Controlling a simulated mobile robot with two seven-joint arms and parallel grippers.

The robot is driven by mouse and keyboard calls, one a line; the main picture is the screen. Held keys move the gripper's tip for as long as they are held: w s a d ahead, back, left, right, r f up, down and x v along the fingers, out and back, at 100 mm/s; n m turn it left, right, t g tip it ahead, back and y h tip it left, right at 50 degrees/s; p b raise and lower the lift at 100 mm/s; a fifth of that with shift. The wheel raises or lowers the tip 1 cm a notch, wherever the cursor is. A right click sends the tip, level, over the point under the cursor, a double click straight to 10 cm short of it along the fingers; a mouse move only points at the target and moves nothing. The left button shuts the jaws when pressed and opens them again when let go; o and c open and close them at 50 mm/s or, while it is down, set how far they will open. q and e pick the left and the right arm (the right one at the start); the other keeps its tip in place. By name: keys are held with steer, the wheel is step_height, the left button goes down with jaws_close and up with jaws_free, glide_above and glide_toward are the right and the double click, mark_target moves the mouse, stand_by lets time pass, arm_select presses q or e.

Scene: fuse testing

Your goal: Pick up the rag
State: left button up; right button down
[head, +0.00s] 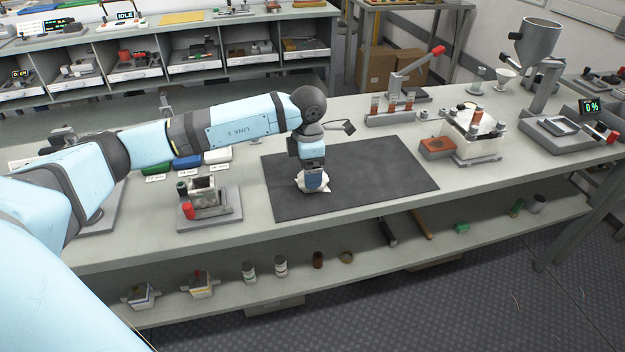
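A small crumpled white cloth, the rag (325,186), lies on the dark mat (370,180) in the head view. My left arm reaches in from the left, and my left gripper (313,183) points straight down onto the rag. White cloth shows at both sides of the gripper's lower end. The gripper hides the middle of the rag, and its fingertips cannot be made out, so I cannot tell whether they are closed on the cloth. My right gripper is not in view.
A fixture with a red knob (209,205) stands left of the mat. A brown block (436,148), a white-topped box (473,135) and a red-handled lever press (408,85) stand to the right and behind. The mat's right part is clear.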

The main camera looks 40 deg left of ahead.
arm_select(q)
step_height(320, 180, down, 4)
steer(key=shift+a+r, duration=0.15)
steer(key=c, duration=1)
steer(key=shift+r, duration=0.1)
step_height(320, 180, up, 20)
steer(key=p, duration=0.1)
